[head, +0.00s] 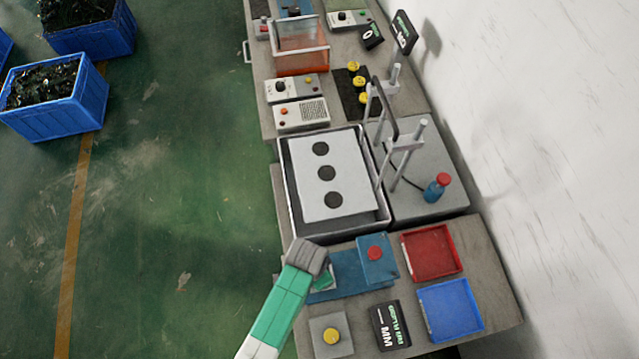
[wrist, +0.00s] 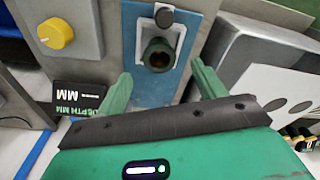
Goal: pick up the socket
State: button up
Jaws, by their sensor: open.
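In the wrist view, a dark green, hollow, round-mouthed piece, which looks like the socket (wrist: 158,55), stands on a blue plate (wrist: 150,90). My gripper (wrist: 161,70) is open and empty, with one green finger on each side and short of the socket. The fingers appear apart from it. In the head view, my arm's grey end (head: 307,256) is over the left part of the blue plate (head: 350,281). The socket cannot be made out there, and my fingers hardly show.
A red tray (head: 433,252) and a blue tray (head: 452,309) lie further right. A yellow-knobbed box (head: 331,336) and a depth display (head: 389,327) are in front. A large tray with a white panel (head: 310,180) is behind.

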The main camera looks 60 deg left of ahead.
jog(key=f, duration=0.5)
jog(key=w+f, duration=0.1)
jog(key=f, duration=0.1)
jog(key=shift+f, duration=0.15)
jog(key=shift+d, duration=0.1)
jog(key=shift+c, duration=0.4)
jog(key=c, duration=1.1)
jog(key=shift+o, duration=0.2)
notch_tip(320, 180, up, 4)
jog(key=shift+f, duration=0.1)
jog(key=s+d, duration=0.3)
jog(key=d, duration=0.1)
jog(key=s+d+r, duration=0.1)
jog(key=s+d, duration=0.2)
jog(key=d, duration=0.1)
jog(key=s+d, duration=0.4)
jog(key=shift+d+r+b, duration=0.15)
jog(key=shift+d+b, duration=0.05)
jog(key=shift+b, duration=0.2)
